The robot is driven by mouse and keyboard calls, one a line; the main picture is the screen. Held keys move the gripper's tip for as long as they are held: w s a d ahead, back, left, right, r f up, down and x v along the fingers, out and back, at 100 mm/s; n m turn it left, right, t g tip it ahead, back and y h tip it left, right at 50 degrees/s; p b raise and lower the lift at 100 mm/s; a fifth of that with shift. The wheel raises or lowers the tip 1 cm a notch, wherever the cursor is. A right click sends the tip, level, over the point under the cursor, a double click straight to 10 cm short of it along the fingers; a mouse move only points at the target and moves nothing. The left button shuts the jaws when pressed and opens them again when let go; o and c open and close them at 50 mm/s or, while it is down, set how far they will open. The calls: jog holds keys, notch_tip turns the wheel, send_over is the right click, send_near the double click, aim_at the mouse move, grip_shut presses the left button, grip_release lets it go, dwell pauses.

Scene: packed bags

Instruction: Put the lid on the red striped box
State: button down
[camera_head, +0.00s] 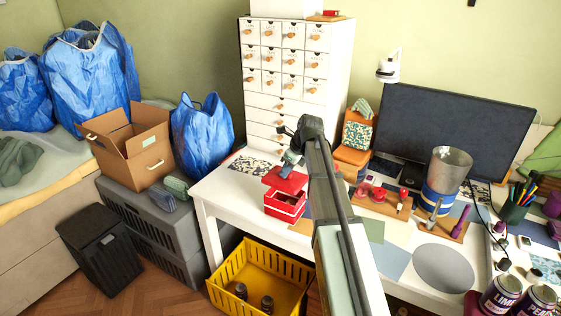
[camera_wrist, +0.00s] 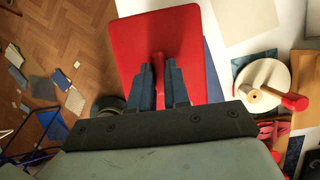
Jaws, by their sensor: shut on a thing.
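The red striped box (camera_head: 285,207), red with a pale stripe, stands near the front left edge of the white desk. The flat red lid (camera_head: 285,177) is at the top of the box in the head view; whether it touches the rim or hovers just above cannot be told. My gripper (camera_head: 291,160) is above the lid. In the wrist view the lid (camera_wrist: 178,32) is a red rectangle, and my gripper (camera_wrist: 162,85) is shut on its raised red handle. The box is hidden behind the lid there.
A patterned card (camera_head: 250,166) lies behind the box on the desk (camera_head: 213,188). A yellow crate (camera_head: 232,270) stands on the floor below the desk edge. A white drawer cabinet (camera_head: 290,75) rises behind. A wooden tray (camera_head: 382,202) with red-topped items is to the right.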

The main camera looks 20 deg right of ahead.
aim_at(288, 178)
jog(key=shift+f, duration=0.1)
jog(key=shift+f, duration=2.3)
jog(key=shift+f, duration=1.05)
jog(key=c, duration=1)
grip_release()
